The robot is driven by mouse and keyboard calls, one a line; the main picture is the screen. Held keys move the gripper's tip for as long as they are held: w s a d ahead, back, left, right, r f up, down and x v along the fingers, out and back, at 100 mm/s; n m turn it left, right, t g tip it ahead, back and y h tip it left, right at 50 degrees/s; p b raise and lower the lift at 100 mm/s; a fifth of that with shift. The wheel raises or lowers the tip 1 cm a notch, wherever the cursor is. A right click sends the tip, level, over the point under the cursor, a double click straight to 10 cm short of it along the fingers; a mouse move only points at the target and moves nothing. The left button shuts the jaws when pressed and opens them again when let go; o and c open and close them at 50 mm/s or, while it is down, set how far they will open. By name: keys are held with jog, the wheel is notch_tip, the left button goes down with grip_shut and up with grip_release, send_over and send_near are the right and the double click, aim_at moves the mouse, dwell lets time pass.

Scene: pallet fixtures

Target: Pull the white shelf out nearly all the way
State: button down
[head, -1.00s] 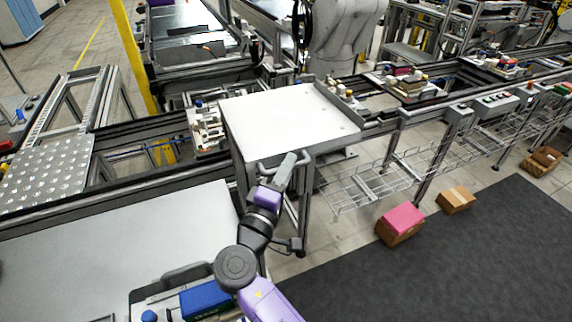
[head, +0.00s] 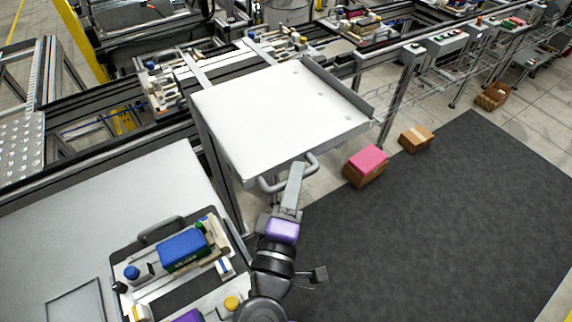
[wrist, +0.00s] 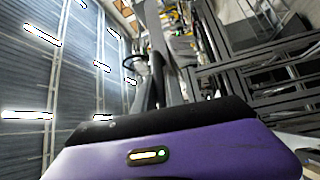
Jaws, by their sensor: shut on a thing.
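The white shelf (head: 275,112) is a flat white panel with a low rim on its right side. It stands well out from the conveyor frame, toward me, in the head view. A grey bar handle (head: 290,176) is fixed to its front edge. My gripper (head: 296,172) is shut on this handle at the shelf's front edge. The fingertips partly cover the handle. The wrist view shows my purple wrist housing and dark rails beyond, but neither the shelf nor the handle clearly.
A tray (head: 160,228) with a blue box (head: 184,250) and fixture parts lies on the grey table (head: 90,215) at left. A pink-topped box (head: 366,162) and a brown box (head: 415,138) stand on the floor to the right. The dark mat (head: 430,230) is otherwise clear.

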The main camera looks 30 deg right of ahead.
jog(key=shift+s+f, duration=0.1)
jog(key=c, duration=1.4)
grip_release()
jog(key=r+b+v, duration=0.1)
jog(key=b+v, duration=0.1)
jog(key=v, duration=0.5)
jog(key=shift+s+a+f, duration=0.25)
jog(key=shift+a+f, duration=0.1)
jog(key=shift+f, duration=0.15)
